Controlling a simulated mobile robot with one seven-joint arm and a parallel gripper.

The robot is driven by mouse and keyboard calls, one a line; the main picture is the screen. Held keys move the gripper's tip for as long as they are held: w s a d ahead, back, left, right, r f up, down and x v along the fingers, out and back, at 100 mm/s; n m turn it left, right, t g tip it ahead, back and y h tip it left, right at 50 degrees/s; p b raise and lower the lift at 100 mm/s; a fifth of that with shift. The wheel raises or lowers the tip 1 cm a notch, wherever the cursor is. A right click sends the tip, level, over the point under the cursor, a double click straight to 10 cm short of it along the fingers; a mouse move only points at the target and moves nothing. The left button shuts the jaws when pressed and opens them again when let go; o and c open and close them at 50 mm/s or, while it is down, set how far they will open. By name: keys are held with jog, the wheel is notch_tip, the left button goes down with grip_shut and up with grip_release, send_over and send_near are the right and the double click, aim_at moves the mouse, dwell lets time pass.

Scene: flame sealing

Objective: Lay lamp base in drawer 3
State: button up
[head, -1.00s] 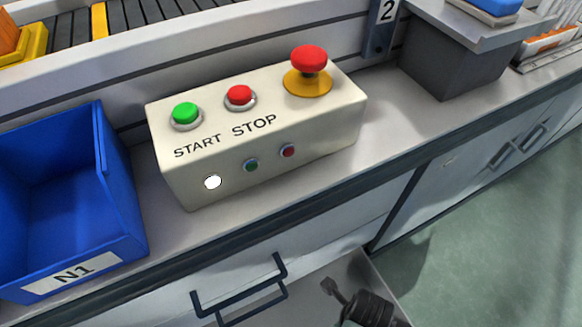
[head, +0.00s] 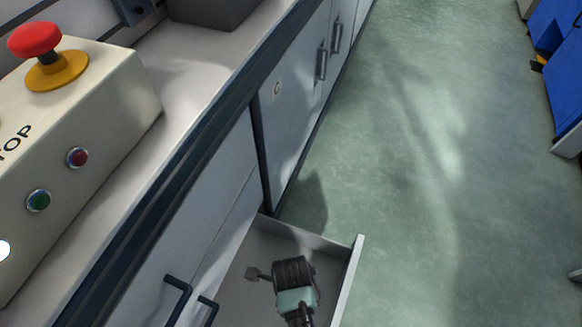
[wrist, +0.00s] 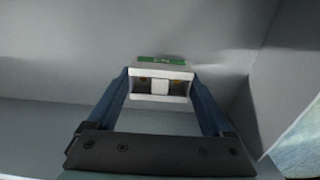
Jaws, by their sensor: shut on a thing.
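In the wrist view, my gripper (wrist: 160,82) is shut on the lamp base (wrist: 162,66), a small pale block with a green top face and dark openings in its near side. The two blue fingers hold it from left and right. Grey drawer surfaces lie around it; whether it touches them I cannot tell. In the head view, an open grey drawer (head: 351,283) sticks out from the cabinet, with my arm over its inside. No number shows on the drawer. The lamp base cannot be made out in the head view.
A control box (head: 115,115) with a red emergency knob (head: 34,40) stands on the counter (head: 190,85) above the drawer. Dark handles (head: 180,290) stick out at the cabinet front. The green floor (head: 430,180) to the right is clear; blue furniture (head: 560,50) stands at the far right.

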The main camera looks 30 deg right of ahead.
jog(key=shift+f+b, duration=0.8)
jog(key=shift+f, duration=0.7)
jog(key=shift+f, duration=0.15)
jog(key=o, duration=1.2)
jog(key=shift+c, duration=0.2)
notch_tip(320, 180, up, 12)
jog(key=p, duration=0.7)
jog(key=shift+r, duration=0.2)
